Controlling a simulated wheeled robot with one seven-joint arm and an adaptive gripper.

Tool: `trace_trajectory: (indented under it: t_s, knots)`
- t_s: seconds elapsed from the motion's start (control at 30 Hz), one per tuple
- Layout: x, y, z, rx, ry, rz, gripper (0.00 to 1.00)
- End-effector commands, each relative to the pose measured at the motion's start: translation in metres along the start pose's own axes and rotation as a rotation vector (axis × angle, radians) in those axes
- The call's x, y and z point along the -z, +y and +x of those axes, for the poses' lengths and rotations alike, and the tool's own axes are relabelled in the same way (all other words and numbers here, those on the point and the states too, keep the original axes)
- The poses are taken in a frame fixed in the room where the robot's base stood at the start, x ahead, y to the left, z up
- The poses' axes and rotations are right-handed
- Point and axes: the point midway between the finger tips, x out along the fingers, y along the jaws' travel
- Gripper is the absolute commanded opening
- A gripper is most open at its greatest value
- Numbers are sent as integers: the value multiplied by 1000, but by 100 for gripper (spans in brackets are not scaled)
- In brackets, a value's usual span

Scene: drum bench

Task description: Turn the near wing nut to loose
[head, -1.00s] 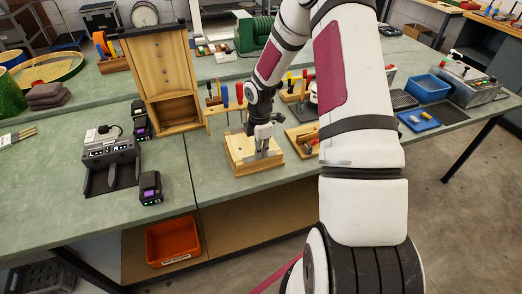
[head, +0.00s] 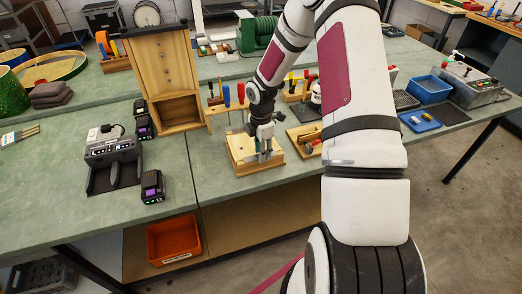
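A light wooden block or shallow wooden box (head: 238,148) sits on the green bench top near its front edge. My gripper (head: 264,157) points down over the right part of this wooden piece, at or very close to its top. The wing nut cannot be made out; it is too small or hidden by my gripper. Whether the fingers are apart or closed on something is too small to tell.
A wooden cabinet (head: 163,75) stands behind to the left. A tool rack (head: 222,97) with coloured handles is just behind the wooden piece. A tray with tools (head: 306,140) lies close on the right. A charger (head: 112,158) and battery packs (head: 152,186) stand left. Bench between is clear.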

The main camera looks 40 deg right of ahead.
Motion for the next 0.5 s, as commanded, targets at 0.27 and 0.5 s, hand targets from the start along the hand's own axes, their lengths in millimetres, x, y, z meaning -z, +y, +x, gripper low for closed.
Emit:
trace_trajectory:
  t_s: [0.27, 0.5]
  knots:
    - [0, 1, -4, -2, 0, 0, 31]
    - [0, 1, -41, -5, -1, 1, 31]
